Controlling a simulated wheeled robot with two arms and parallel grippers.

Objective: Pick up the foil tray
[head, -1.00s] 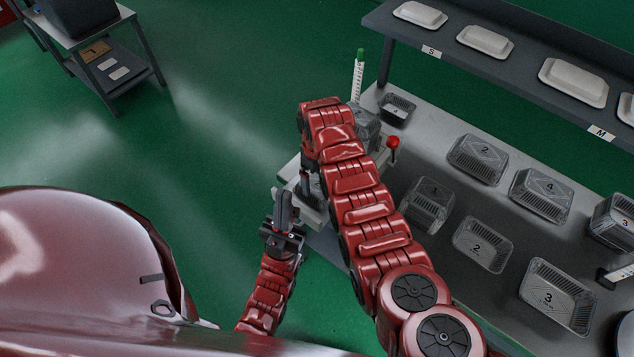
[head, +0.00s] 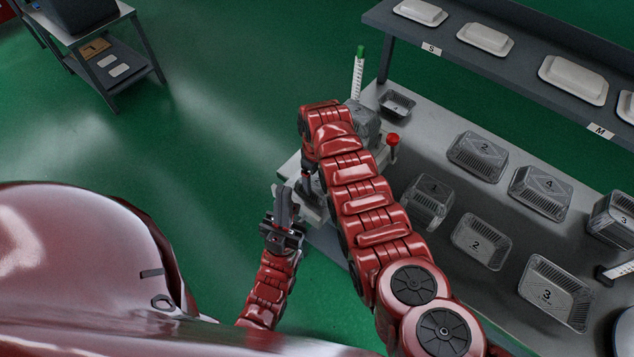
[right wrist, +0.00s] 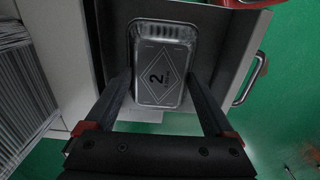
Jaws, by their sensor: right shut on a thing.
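In the right wrist view, a silver foil tray (right wrist: 160,76) marked with a black 2 in a diamond lies in a dark-walled recess. My right gripper (right wrist: 162,100) has one finger at each side of this tray and is shut on it. In the head view the right gripper is mostly hidden under my red forearm. A foil container (head: 367,122) shows partly behind that arm; I cannot tell if it is the same tray. My left gripper (head: 283,206) is apart from the trays, left of the bench, with fingers pointing up; their gap is unclear.
A red knob (head: 393,140) stands beside my right arm. A shelf (head: 500,60) with white lids runs behind. Green floor is open at left.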

